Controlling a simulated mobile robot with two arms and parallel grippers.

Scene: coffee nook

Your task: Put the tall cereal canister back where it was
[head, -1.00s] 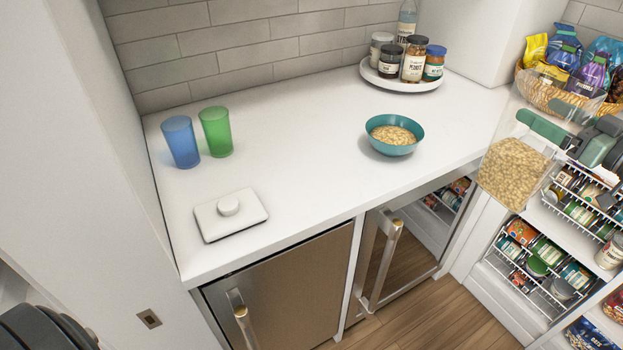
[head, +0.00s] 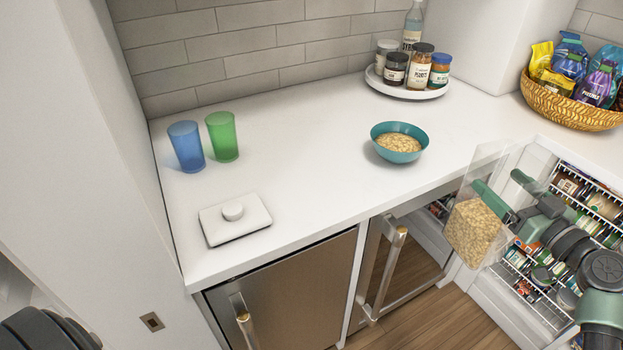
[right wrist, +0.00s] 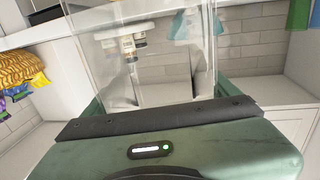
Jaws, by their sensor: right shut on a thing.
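The tall clear cereal canister (head: 474,236) is in the right part of the head view, its lower part filled with tan cereal. It is tilted in the picture and held in the air in front of the counter's right part. My right gripper (head: 494,203) is shut on it, with green fingers at its sides. In the right wrist view its clear empty upper part (right wrist: 150,60) stands between the fingers.
On the white counter (head: 310,190) are a teal cereal bowl (head: 400,157), blue (head: 186,148) and green (head: 222,138) cups, a white knobbed lid (head: 250,225) and a jar tray (head: 375,80). A wicker basket (head: 570,108) stands at right above racks of cans. The counter's middle is clear.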

